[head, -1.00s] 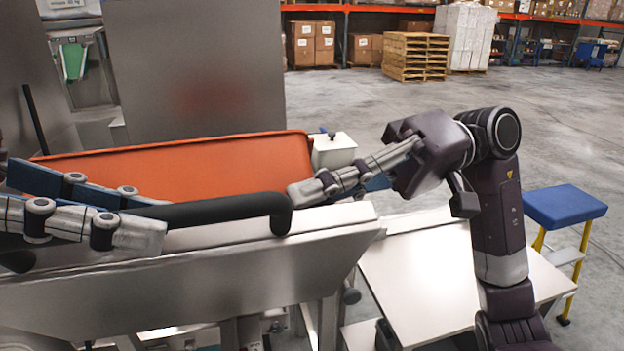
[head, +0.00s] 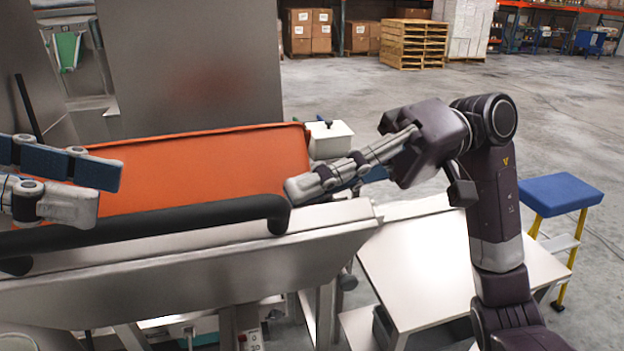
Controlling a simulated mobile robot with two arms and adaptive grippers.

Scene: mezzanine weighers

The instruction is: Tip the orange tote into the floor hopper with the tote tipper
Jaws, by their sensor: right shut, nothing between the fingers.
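The orange tote (head: 215,165) sits on the metal tipper (head: 200,272), behind a thick black handle bar (head: 150,217) along the tipper's near edge. Its inside is not visible. My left gripper (head: 108,190) is at the left edge, just above and behind the bar. Its blue-padded fingers look apart with nothing between them, and the wrist is out of frame. My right gripper (head: 292,190) is shut and empty. Its fingertips point left beside the bar's right-hand bend; I cannot tell whether they touch it.
A tall metal panel (head: 195,65) stands behind the tote. A small white box (head: 330,138) is at its right end. A pale table (head: 430,270) stands at lower right, with a blue-topped step stool (head: 560,194) beyond. Pallets (head: 413,43) are far back; open floor lies between.

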